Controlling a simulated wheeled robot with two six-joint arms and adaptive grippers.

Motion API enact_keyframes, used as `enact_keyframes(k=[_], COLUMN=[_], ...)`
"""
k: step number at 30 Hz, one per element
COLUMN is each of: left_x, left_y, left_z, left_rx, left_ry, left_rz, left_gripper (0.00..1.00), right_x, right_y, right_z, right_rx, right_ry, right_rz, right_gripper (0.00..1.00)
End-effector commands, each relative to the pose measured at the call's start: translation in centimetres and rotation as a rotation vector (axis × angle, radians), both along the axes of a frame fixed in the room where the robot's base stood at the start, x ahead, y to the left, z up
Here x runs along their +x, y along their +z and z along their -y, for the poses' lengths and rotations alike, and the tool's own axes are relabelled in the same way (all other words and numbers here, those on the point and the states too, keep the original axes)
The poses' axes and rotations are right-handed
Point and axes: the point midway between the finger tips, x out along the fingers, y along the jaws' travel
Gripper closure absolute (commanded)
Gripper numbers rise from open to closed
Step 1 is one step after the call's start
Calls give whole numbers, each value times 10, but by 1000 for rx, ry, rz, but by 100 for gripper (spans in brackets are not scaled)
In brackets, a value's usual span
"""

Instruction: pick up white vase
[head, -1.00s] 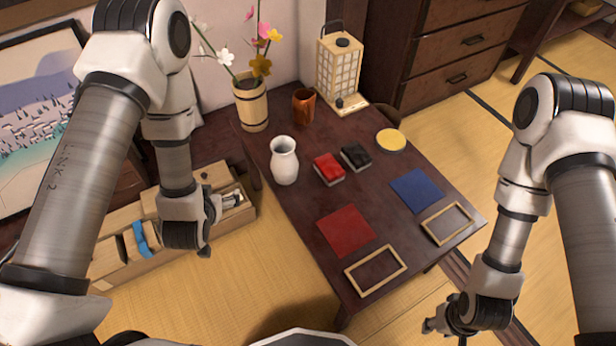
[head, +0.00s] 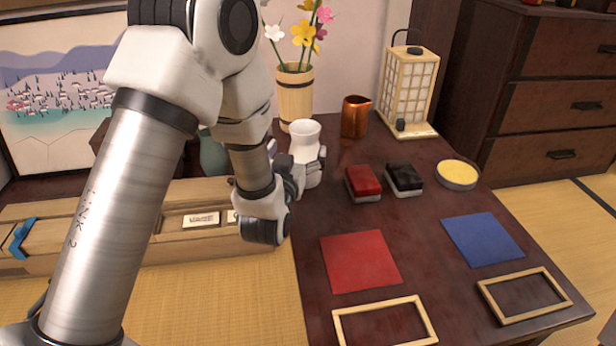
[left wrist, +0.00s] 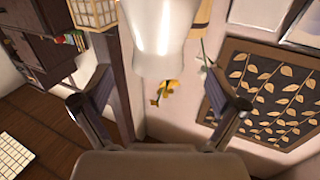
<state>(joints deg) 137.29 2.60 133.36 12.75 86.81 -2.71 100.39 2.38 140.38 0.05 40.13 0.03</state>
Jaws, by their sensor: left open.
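The white vase (head: 306,150) stands upright near the left edge of the dark table, partly covered by my left gripper in the head view. My left gripper (head: 305,165) is at the vase's side, with a finger on either side of it. In the left wrist view, the vase (left wrist: 158,38) fills the top middle, and the open fingers of my left gripper (left wrist: 160,105) are spread apart with the vase between and beyond them. I cannot tell whether either finger touches the vase. My right gripper is out of view.
A bamboo holder (head: 295,95) with flowers stands behind the vase. A copper cup (head: 355,117) and a lantern (head: 409,85) are at the back. A red block (head: 362,182) and a black block (head: 404,178) lie to the right. A wooden box (head: 120,250) is left of the table.

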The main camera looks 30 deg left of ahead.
Motion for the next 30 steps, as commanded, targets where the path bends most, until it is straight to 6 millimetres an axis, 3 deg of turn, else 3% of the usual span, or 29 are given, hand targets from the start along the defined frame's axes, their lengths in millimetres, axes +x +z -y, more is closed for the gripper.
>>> enact_keyframes(k=[11, 18, 20, 26, 27, 30], left_x=[58, 63, 63, 63, 63, 63], left_y=[-1, 3, 2, 2, 2, 3], left_z=[-12, -13, -13, -13, -13, -13], left_rx=[-2, 0, 0, -1, -1, 0], left_ry=[1, 0, 0, 0, 0, 0], left_rz=[1, -3, -3, -3, -3, -1], left_gripper=[3, 3, 21, 92, 100, 100], right_x=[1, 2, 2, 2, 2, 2], right_y=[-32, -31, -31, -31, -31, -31], right_z=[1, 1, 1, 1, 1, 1], right_rx=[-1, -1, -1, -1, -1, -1], right_ry=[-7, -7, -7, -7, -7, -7], right_rz=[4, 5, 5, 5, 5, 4], right_gripper=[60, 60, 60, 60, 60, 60])
